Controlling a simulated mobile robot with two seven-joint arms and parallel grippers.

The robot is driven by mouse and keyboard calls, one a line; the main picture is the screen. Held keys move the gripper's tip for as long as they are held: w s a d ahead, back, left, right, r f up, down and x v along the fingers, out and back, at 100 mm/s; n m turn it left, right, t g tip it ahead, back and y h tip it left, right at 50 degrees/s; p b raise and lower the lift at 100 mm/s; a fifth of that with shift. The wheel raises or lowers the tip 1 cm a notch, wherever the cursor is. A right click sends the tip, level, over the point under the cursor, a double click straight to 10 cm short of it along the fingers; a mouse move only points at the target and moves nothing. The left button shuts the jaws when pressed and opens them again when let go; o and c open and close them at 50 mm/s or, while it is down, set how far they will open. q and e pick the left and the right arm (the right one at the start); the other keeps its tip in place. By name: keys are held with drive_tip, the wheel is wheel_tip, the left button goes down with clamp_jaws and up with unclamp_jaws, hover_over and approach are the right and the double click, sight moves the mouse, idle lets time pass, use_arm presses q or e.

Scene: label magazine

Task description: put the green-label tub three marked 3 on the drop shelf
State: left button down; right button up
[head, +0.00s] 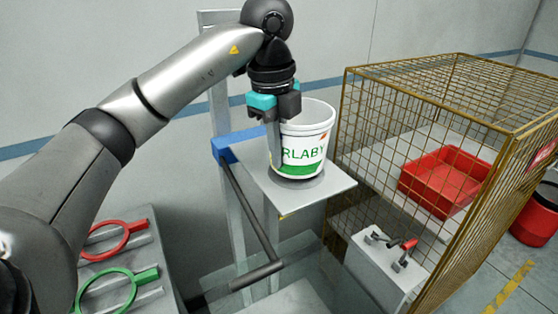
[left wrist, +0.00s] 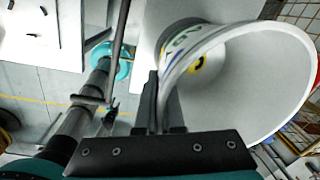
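A white tub (head: 311,143) with a green label band and partly hidden lettering reading "RLABY" is at the grey shelf plate (head: 335,187). It is upright, its base at the plate; I cannot tell whether it bears fully on it. No number 3 shows. My left gripper (head: 276,140) points down at the tub's left rim. Its fingers are close together with the tub wall between them, one finger mostly hidden. The left wrist view shows the open tub (left wrist: 245,85) from above, its wall at the fingers (left wrist: 157,105). My right gripper is out of view.
A wire cage (head: 440,130) with a red bin (head: 445,182) stands close on the right. A blue bracket with a dark bar (head: 250,215) is left of the shelf. Red (head: 112,240) and green (head: 115,290) rings lie lower left. A grey box (head: 385,265) stands in front.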

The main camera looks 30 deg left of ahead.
use_arm(q)
drive_tip(key=shift+f, duration=0.85)
drive_tip(key=shift+f, duration=0.15)
drive_tip(key=c, duration=1)
unclamp_jaws()
drive_tip(key=shift+c, duration=0.2)
wheel_tip(320, 180, up, 12)
drive_tip(key=s+p, duration=0.1)
drive_tip(key=p, duration=0.1)
drive_tip(key=shift+a+p, duration=0.2)
drive_tip(key=shift+p, duration=0.2)
drive_tip(key=shift+s, duration=0.1)
